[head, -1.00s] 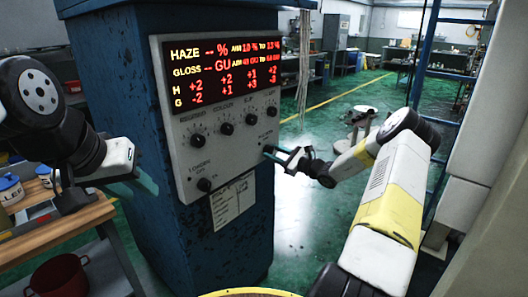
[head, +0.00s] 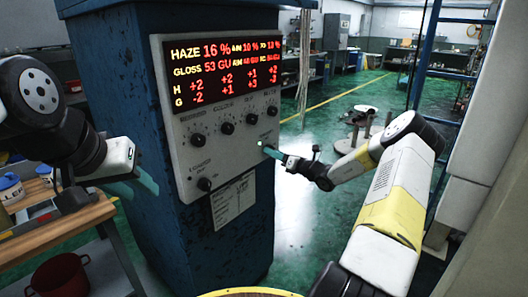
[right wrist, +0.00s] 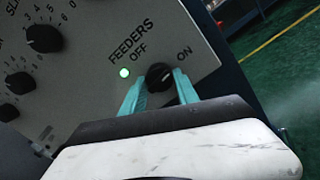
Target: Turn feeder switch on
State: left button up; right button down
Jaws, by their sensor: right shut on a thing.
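The feeder switch is a black knob (right wrist: 160,77) below the FEEDERS label, between OFF and ON, in the right wrist view. A green lamp (right wrist: 124,72) beside it is lit; it also shows in the head view (head: 260,144). My right gripper (head: 267,152) is at the lower right of the grey control panel (head: 232,150). Its teal fingers are on either side of the knob, shut on it. The exact direction of the knob's pointer is hard to read. My left gripper (head: 146,182) is left of the blue tower, away from the panel; its opening is unclear.
The red display (head: 224,72) reads haze 16 % and gloss 53 GU. Several other knobs (head: 226,128) sit on the panel, and a paper sheet (head: 233,202) hangs below. A wooden bench (head: 60,232) stands at the left.

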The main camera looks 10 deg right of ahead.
jog(key=shift+m, duration=0.6)
jog(key=shift+d, duration=0.1)
jog(key=c, duration=0.9)
grip_release()
jog(key=v, duration=0.7)
jog(key=shift+s+d, duration=0.2)
jog(key=shift+s, duration=0.15)
